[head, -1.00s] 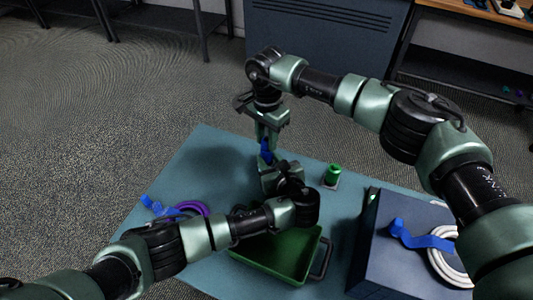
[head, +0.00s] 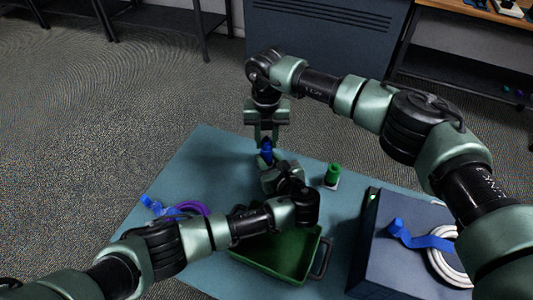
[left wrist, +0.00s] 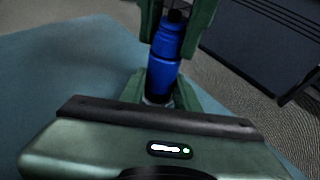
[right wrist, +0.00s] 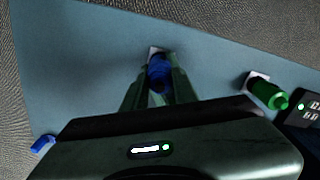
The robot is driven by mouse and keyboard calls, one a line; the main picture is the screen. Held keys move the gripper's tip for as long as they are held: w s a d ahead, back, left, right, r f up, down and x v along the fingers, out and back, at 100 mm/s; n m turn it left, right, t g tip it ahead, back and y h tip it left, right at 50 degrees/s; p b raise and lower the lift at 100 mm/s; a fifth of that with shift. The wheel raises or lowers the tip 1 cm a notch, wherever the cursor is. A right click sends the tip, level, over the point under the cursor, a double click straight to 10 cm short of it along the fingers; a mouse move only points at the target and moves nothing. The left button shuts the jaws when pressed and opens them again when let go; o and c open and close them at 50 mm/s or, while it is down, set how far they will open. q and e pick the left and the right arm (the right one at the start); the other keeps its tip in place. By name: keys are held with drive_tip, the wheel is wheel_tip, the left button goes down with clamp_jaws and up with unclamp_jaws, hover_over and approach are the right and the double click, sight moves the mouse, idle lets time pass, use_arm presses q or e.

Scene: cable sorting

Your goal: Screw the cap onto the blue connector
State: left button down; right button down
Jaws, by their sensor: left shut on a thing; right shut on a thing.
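The blue connector (left wrist: 162,76) stands upright between the fingers of my left gripper (head: 270,166), which is shut on its lower part. A blue cap (left wrist: 170,38) sits on top of it, in line with it; I cannot tell how far the threads are engaged. My right gripper (head: 266,141) points down from above and is shut on the cap. In the right wrist view the blue cap (right wrist: 160,72) is between the right fingers and hides most of the connector. In the head view the grippers hide most of both.
A green connector (head: 332,173) stands on a small light base right of the grippers. A green tray (head: 262,268) lies below my left arm. Purple and blue cables (head: 190,209) lie at left. A dark box (head: 372,240) with a blue-ended white cable stands at right.

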drive_tip(key=m, duration=0.3)
drive_tip(key=shift+m, duration=0.3)
drive_tip(key=c, duration=1)
unclamp_jaws()
drive_tip(key=shift+c, duration=0.2)
drive_tip(key=shift+r, duration=0.1)
wheel_tip(320, 180, up, 12)
use_arm(q)
drive_tip(key=c, duration=1)
unclamp_jaws()
drive_tip(key=shift+o, duration=0.2)
